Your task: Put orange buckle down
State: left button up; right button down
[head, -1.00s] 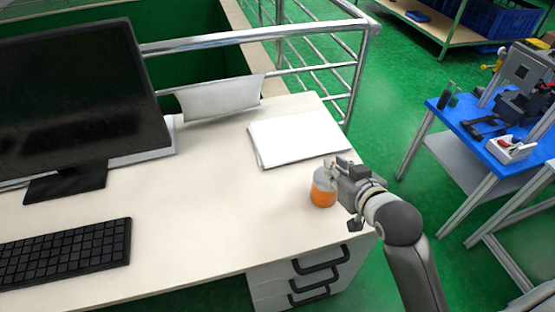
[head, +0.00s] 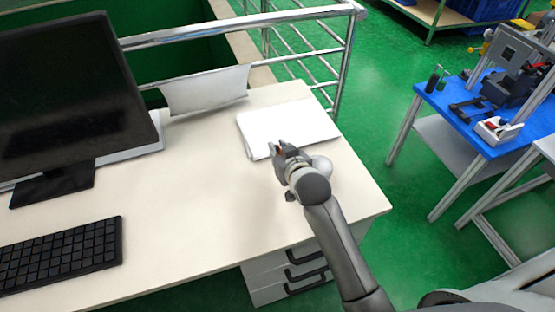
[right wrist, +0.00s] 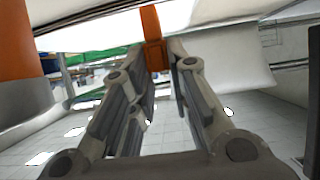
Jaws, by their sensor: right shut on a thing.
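My right gripper (head: 282,150) is over the near edge of the white paper stack on the desk, left of its earlier place. In the right wrist view, its two fingers (right wrist: 155,75) are shut on the orange buckle (right wrist: 153,52), a narrow orange strip with a squarish block between the fingertips. In the head view, the gripper hides most of the buckle. I cannot tell whether the buckle touches the paper or desk. My left gripper is not in view.
An orange jar with a greyish top (right wrist: 22,65) stands close beside the gripper; its pale top (head: 322,166) shows behind my wrist. A paper stack (head: 300,120), monitor (head: 70,95) and keyboard (head: 62,255) are on the desk (head: 185,215). The desk's middle is clear.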

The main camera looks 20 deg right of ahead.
jog(key=f, duration=0.3)
jog(key=shift+w+a+f, duration=0.1)
jog(key=shift+w+a, duration=0.1)
jog(key=shift+a, duration=0.05)
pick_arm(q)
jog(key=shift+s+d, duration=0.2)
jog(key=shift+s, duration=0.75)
pick_arm(e)
jog(key=shift+f, duration=0.3)
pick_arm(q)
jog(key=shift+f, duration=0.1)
pick_arm(e)
jog(key=shift+f, duration=0.1)
jog(key=c, duration=1.5)
grip_release()
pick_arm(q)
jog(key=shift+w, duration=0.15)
pick_arm(e)
jog(key=shift+o, duration=0.7)
